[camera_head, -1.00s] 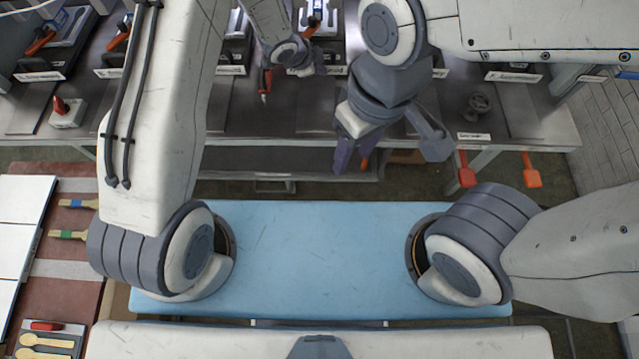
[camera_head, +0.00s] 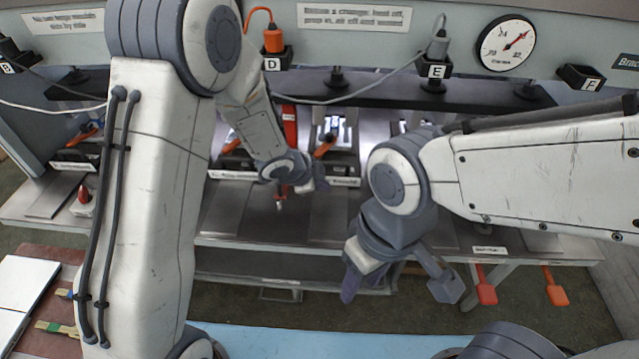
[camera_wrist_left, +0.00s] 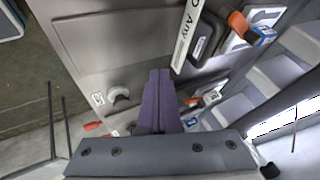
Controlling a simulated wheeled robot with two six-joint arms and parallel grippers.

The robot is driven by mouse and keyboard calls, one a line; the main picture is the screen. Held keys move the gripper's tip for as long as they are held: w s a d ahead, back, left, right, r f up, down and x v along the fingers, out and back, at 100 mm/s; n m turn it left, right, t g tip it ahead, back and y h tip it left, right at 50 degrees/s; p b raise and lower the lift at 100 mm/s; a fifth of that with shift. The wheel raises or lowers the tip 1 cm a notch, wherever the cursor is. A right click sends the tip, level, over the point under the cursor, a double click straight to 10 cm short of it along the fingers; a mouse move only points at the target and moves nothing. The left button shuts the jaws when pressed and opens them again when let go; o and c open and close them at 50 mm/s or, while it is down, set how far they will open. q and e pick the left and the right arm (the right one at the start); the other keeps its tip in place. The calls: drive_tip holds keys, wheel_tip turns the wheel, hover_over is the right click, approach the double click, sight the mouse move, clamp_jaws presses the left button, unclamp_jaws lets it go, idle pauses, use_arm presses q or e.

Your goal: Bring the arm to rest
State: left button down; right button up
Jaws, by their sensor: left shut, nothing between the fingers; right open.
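My left arm comes in from the left in the head view and reaches over the metal bench (camera_head: 225,222). Its gripper (camera_head: 318,178) is small and partly hidden behind its own wrist there. In the left wrist view the purple fingers (camera_wrist_left: 160,98) are pressed together with nothing between them, above the bench's grey surface. My right arm comes in from the right. Its gripper (camera_head: 400,287) points down with its two fingers spread wide and empty, in front of the bench's near edge.
A back panel with labelled stations and a round gauge (camera_head: 506,43) stands behind the bench. Red (camera_head: 486,292) and orange (camera_head: 556,293) paddle-shaped handles hang at the front right. A red-topped switch (camera_head: 83,200) is at the left. A blue surface (camera_head: 300,341) lies nearest to me.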

use_arm(q)
drive_tip(key=s+a+r+n+y, duration=0.2)
drive_tip(key=s+r+n+y, duration=0.25)
drive_tip(key=s+r, duration=0.55)
drive_tip(key=s+r+n+g, duration=0.3)
drive_tip(key=s+n+g, duration=0.2)
drive_tip(key=s, duration=1.5)
drive_tip(key=shift+s+a+r+g+h, duration=0.2)
drive_tip(key=shift+s+a+g+h, duration=0.1)
drive_tip(key=shift+h, duration=0.05)
